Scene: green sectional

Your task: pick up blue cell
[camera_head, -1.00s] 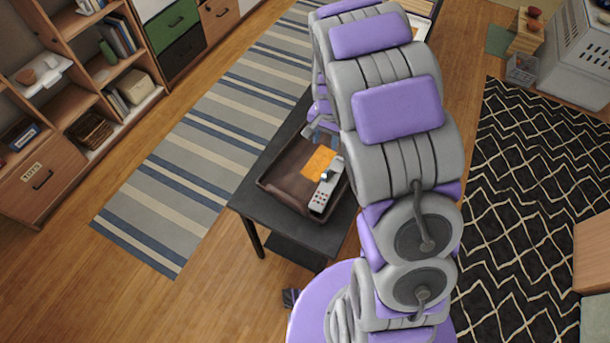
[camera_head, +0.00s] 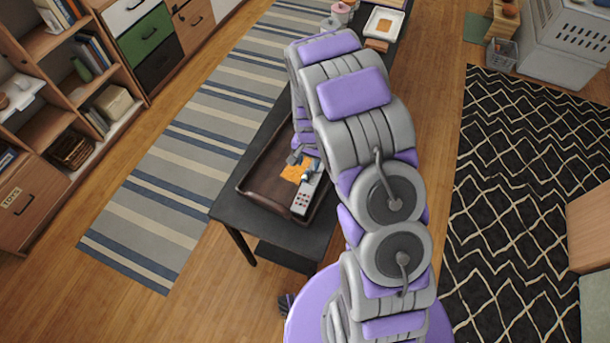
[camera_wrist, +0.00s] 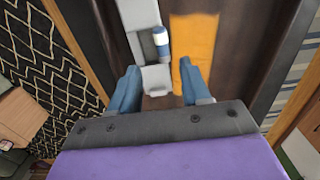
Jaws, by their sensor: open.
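The blue cell (camera_wrist: 161,42) is a small blue cylinder with a pale end. In the wrist view it lies against the light grey remote (camera_wrist: 140,18), just beyond my fingertips and between their lines. My gripper (camera_wrist: 158,80) is open and empty, with one blue finger on each side. In the head view my gripper (camera_head: 302,157) is low over the tray, partly hidden by my arm.
An orange sheet (camera_wrist: 195,45) lies beside the remote, near the right finger. The tray stands on a dark table (camera_head: 225,207) with raised tray walls around these things. A white tray (camera_head: 385,24) and pink item (camera_head: 341,12) are at the table's far end.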

